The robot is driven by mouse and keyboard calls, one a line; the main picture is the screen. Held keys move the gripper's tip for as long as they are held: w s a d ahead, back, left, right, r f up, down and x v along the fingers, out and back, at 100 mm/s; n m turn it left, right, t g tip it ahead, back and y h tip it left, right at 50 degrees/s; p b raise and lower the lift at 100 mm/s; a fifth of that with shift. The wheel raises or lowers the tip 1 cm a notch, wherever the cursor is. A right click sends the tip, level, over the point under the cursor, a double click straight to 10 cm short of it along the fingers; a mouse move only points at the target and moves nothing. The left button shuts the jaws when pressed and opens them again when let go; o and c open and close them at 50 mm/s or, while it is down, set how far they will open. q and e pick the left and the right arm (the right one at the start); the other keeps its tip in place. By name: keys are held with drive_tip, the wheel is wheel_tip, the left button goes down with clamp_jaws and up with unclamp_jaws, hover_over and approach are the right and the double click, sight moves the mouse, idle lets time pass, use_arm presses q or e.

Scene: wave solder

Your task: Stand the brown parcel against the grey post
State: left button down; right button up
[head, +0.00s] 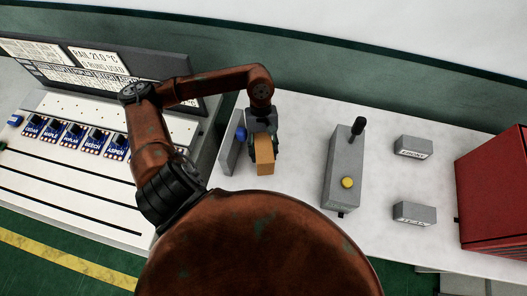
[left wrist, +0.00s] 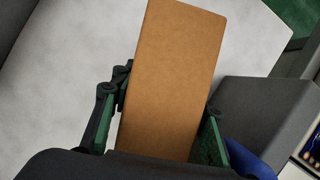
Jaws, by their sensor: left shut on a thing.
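The brown parcel (head: 265,158) is between the fingers of my left gripper (head: 262,143), which is shut on it. In the left wrist view the parcel (left wrist: 172,75) fills the middle, with green-padded fingers on both its sides. A grey block (head: 231,142), which looks like the grey post, stands just left of the parcel in the head view. In the left wrist view this block (left wrist: 270,115) is close to the parcel's right side; I cannot tell whether they touch. The parcel's lower end is hard to judge against the table. My right gripper is not in view.
A blue part (head: 241,132) sits beside the grey block. A grey control box (head: 344,165) with a black lever and yellow button stands to the right. Two small labelled blocks (head: 413,148) and a red cabinet (head: 495,190) are further right. White table is bare between parcel and control box.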

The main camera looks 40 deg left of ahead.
sight(263, 138)
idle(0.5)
use_arm(q)
drive_tip(key=c, duration=1)
unclamp_jaws()
drive_tip(key=shift+f, duration=0.1)
drive_tip(key=shift+c, duration=0.2)
drive_tip(key=v, duration=1.2)
drive_tip(key=shift+w, duration=0.1)
